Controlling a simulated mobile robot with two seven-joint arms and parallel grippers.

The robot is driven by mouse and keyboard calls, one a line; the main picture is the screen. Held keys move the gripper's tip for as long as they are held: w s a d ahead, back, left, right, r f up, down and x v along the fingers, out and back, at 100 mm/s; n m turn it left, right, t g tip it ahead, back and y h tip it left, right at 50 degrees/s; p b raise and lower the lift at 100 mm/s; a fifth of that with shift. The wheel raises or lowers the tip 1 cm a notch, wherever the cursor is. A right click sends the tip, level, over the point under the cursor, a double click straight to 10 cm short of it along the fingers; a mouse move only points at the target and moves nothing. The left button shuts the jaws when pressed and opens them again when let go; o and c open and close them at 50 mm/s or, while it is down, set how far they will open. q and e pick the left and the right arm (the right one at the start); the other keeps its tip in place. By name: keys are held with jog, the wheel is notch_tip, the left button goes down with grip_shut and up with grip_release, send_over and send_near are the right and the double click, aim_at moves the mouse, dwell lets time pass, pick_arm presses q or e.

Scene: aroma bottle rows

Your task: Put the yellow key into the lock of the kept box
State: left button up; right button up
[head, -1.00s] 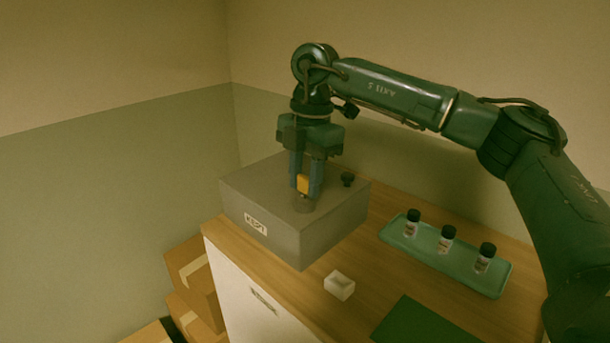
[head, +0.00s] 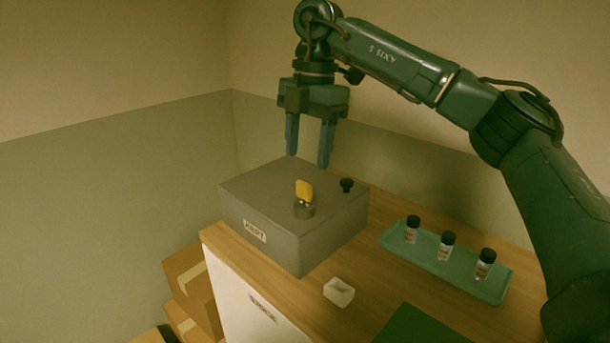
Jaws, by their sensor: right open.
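The yellow key (head: 304,189) stands upright in the round lock (head: 304,210) on top of the grey box (head: 270,205) labelled KEPT. The key's lower part is hidden inside the lock. My right gripper (head: 308,160) is open and empty, above and behind the key, with its blue fingers apart and clear of it. My left gripper is not in view.
A black knob (head: 346,185) sits on the box top, right of the key. A green tray (head: 462,278) with 3 black-capped bottles stands at the right. Cardboard boxes (head: 190,285) are stacked at the left.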

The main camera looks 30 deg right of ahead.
notch_tip(320, 180, up, 6)
jog(key=shift+w+d+p, duration=0.15)
jog(key=shift+d+p, duration=0.2)
dwell(0.4)
